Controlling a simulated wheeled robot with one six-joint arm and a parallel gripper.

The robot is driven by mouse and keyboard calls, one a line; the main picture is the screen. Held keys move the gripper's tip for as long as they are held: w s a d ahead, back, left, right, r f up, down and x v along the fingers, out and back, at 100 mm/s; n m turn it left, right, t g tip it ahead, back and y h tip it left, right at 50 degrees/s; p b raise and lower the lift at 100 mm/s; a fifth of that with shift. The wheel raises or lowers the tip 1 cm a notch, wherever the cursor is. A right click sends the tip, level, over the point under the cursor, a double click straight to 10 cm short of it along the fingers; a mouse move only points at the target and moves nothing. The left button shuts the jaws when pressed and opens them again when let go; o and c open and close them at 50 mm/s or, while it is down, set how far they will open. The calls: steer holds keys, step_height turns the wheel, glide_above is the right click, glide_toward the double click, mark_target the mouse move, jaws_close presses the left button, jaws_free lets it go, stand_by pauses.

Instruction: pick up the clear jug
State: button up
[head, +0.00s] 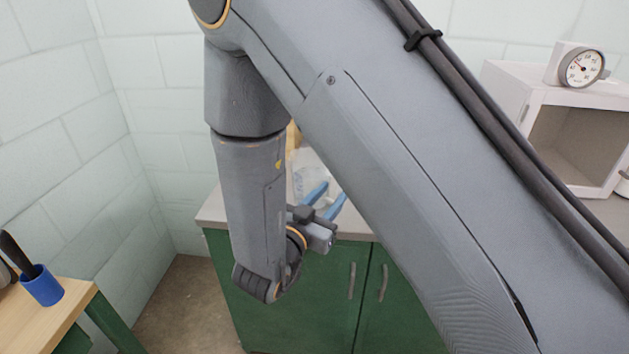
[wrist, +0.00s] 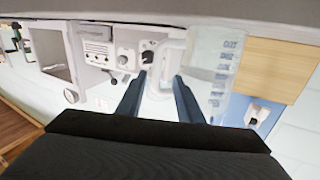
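The clear jug (wrist: 222,65) has blue measuring marks and shows right of centre in the wrist view, which looks upside down. A pale upright part like its handle (wrist: 171,62) lies between the two finger lines. In the head view the jug (head: 304,181) stands on the counter, partly hidden by my arm and fingers. My gripper (wrist: 160,82) is open, with its two blue fingers apart. The right finger overlaps the jug's edge in the wrist view; I cannot tell if it touches. The gripper also shows in the head view (head: 330,193) at the counter's front.
The grey counter (head: 212,207) tops a green cabinet (head: 330,285). A wooden board (wrist: 275,68) stands beside the jug. A white open-fronted box (head: 580,135) carries a dial (head: 583,68). A blue cup (head: 42,286) stands on a wooden table at left.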

steer(key=x, duration=0.2)
steer(key=p+x, duration=0.1)
steer(key=x, duration=0.1)
steer(key=p+x, duration=0.1)
steer(key=x, duration=0.1)
steer(key=shift+w+d+r, duration=0.1)
steer(key=shift+d+r, duration=0.2)
steer(key=shift+d, duration=0.2)
steer(key=shift+w+d, duration=0.2)
steer(key=shift+w, duration=0.35)
jaws_close()
stand_by(0.5)
